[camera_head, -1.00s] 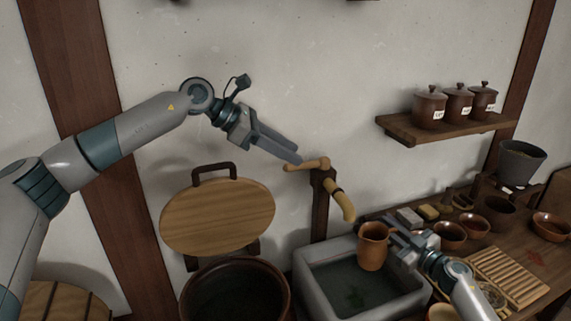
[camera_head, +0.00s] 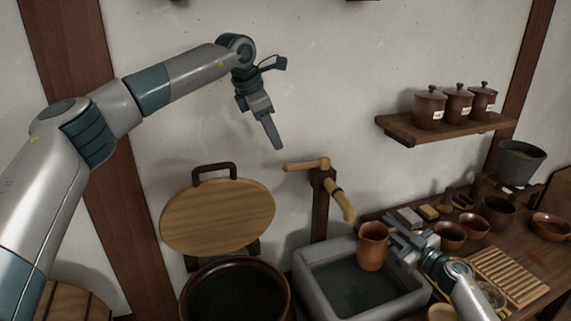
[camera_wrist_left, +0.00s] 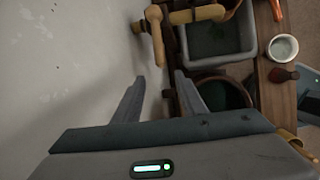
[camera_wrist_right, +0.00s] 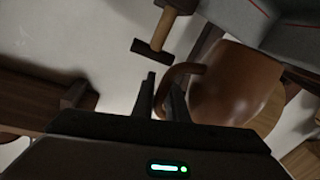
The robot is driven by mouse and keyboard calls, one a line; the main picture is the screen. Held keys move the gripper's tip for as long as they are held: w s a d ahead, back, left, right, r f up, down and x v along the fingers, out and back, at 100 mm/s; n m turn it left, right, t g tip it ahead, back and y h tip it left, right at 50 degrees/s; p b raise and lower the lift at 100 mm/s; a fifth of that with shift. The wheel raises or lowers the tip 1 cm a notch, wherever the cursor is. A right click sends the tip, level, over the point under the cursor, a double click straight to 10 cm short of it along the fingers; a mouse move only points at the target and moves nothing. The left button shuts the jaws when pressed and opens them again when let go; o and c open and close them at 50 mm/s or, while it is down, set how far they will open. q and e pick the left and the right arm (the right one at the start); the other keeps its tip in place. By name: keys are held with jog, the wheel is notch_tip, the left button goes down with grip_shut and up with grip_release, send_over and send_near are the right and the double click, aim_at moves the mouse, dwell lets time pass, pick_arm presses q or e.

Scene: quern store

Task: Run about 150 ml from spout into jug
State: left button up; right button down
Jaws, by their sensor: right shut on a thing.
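The spout (camera_head: 341,202) is a curved wooden pipe on a dark wall post, with a wooden lever handle (camera_head: 306,165) above it pointing left. The brown jug (camera_head: 372,247) is upright over the stone basin, a little right of and below the spout's mouth. My right gripper (camera_head: 393,224) is shut on the jug's handle (camera_wrist_right: 180,75); the jug body also shows in the right wrist view (camera_wrist_right: 235,85). My left gripper (camera_head: 275,140) hangs in the air up and left of the lever, pointing down, empty; its fingers stand apart in the left wrist view (camera_wrist_left: 156,95). No stream shows at the spout. The jug's inside is unclear.
The stone basin (camera_head: 308,285) holds dark water. A dark round tub (camera_head: 188,290) stands left of it, with a round wooden lid (camera_head: 218,215) against the wall above. Bowls and a slatted rack (camera_head: 510,275) crowd the right bench. Lidded jars stand on a shelf (camera_head: 440,131).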

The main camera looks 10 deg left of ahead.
aim_at(286, 165)
pick_arm(q)
jog(key=x, duration=1.2)
grip_shut()
